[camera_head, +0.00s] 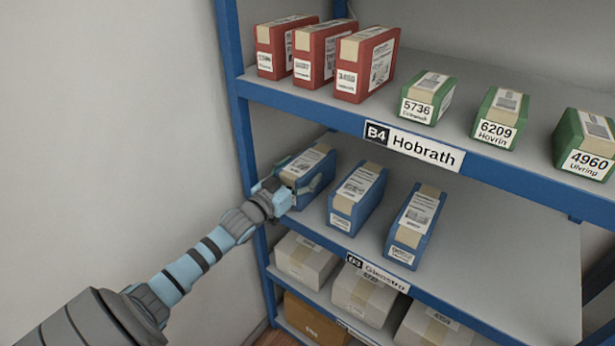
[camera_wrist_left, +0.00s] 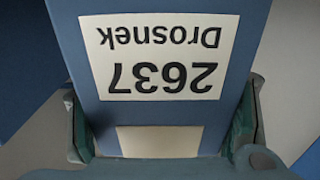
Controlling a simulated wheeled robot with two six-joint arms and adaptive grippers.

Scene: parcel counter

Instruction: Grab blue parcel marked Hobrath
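Three blue parcels stand on the middle shelf, below the edge sign B4 Hobrath (camera_head: 414,146). The left blue parcel (camera_head: 309,165) has my left gripper (camera_head: 292,189) at its front end. In the left wrist view this parcel (camera_wrist_left: 160,20) bears a white label reading 2637 Drosnek, upside down. My left gripper's fingers (camera_wrist_left: 163,130) lie against both its sides, with no clear gap; it looks shut on it. The parcel appears still on the shelf. The middle blue parcel (camera_head: 357,198) and right blue parcel (camera_head: 415,226) have labels too small to read. My right gripper is not in view.
Red parcels (camera_head: 366,63) and green parcels (camera_head: 508,115) stand on the shelf above. Pale boxes (camera_head: 305,258) fill the shelf below. A blue upright (camera_head: 240,130) is close left of the held parcel. The middle shelf is free at right (camera_head: 510,260).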

